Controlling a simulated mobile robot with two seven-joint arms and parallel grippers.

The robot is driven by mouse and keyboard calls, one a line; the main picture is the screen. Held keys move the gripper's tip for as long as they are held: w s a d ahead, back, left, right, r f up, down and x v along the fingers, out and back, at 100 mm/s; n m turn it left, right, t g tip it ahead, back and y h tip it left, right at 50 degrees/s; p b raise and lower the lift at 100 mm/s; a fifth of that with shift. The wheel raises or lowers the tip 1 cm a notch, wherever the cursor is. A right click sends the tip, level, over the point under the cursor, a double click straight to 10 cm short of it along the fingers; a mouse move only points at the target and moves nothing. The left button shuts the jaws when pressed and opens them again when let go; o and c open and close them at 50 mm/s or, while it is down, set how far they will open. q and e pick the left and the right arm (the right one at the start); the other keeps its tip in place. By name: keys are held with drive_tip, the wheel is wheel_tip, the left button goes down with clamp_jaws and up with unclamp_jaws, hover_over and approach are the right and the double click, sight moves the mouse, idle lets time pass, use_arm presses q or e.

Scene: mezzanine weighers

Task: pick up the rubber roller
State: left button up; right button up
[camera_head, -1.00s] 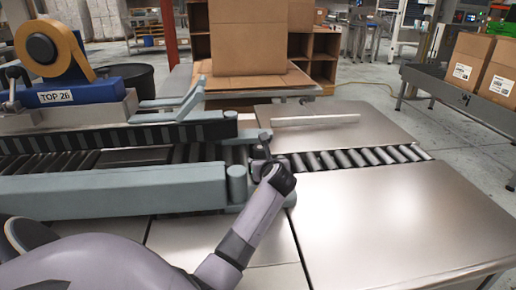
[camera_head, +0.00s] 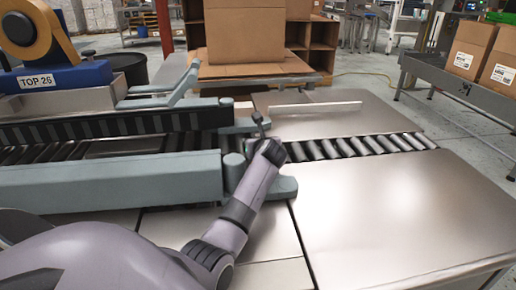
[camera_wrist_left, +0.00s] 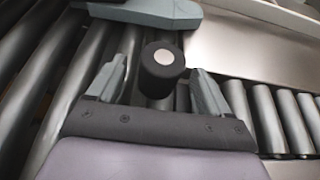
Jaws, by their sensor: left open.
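The rubber roller (camera_wrist_left: 163,62) is a black cylinder with a pale round centre on its end. In the left wrist view it stands between the two grey fingers of my left gripper (camera_wrist_left: 160,78), with visible room at its sides. The gripper is open; I cannot tell whether either finger touches the roller. In the head view my left gripper (camera_head: 262,128) is over the conveyor near the end of the blue-grey guide rail, and the wrist largely hides the roller. My right gripper is not in view.
Blue-grey guide rails (camera_head: 110,183) flank the conveyor on the left. Metal rollers (camera_head: 350,146) run right between bare steel plates (camera_head: 400,205). A pale strip (camera_head: 315,108) lies on the far plate. A cardboard box (camera_head: 245,30) stands behind.

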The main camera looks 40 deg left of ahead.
use_arm(q)
drive_tip(key=shift+w+a+f, duration=0.15)
drive_tip(key=shift+w+a, duration=0.1)
drive_tip(key=shift+a, duration=0.05)
drive_tip(key=c, duration=1.2)
